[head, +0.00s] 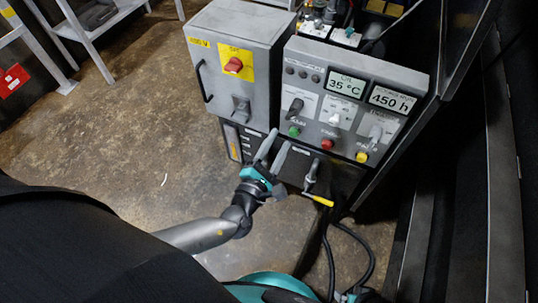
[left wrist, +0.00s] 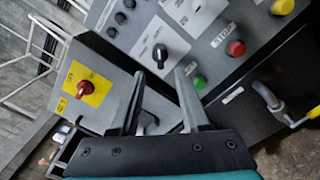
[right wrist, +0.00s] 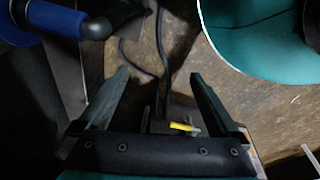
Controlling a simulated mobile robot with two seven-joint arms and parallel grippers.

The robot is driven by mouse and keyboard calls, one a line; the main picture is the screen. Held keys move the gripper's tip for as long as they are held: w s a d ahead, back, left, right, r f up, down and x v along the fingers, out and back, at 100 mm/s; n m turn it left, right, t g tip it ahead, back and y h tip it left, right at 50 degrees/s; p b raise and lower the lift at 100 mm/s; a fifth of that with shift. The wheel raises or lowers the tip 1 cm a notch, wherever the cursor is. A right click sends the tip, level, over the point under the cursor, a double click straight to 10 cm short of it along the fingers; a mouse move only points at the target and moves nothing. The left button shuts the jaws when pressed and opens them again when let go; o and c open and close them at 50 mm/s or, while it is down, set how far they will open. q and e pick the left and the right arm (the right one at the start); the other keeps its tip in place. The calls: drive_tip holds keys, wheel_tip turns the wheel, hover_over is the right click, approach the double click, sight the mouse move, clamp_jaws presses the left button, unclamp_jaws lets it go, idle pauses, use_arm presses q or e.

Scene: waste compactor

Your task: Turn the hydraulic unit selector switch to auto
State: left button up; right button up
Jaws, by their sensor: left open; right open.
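The grey control panel (head: 350,80) carries several switches. A black selector switch (head: 295,106) sits on a white label plate at its left, above a green button (head: 294,131). Two paler switches (head: 335,118) are further right. The labels are too small to read, so I cannot tell which is the hydraulic unit selector. My left gripper (head: 278,140) is open and empty, just below the panel's left part. In the left wrist view, the black switch (left wrist: 160,55) shows just beyond the open fingertips (left wrist: 160,73), apart from them. My right gripper (right wrist: 158,75) is open and empty.
A grey box (head: 222,40) with a red knob (head: 234,65) on a yellow plate stands left of the panel. Red (head: 327,143) and yellow (head: 362,156) buttons line the panel's lower edge. Black cables (head: 330,250) hang below. Open floor (head: 130,130) lies to the left.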

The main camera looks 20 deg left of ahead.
use_arm(q)
drive_tip(key=s, duration=0.5)
drive_tip(key=shift+a+p, duration=0.1)
drive_tip(key=shift+p, duration=0.25)
use_arm(e)
drive_tip(key=shift+s+d+f, duration=0.5)
drive_tip(key=shift+s+f, duration=0.05)
drive_tip(key=shift+f, duration=0.15)
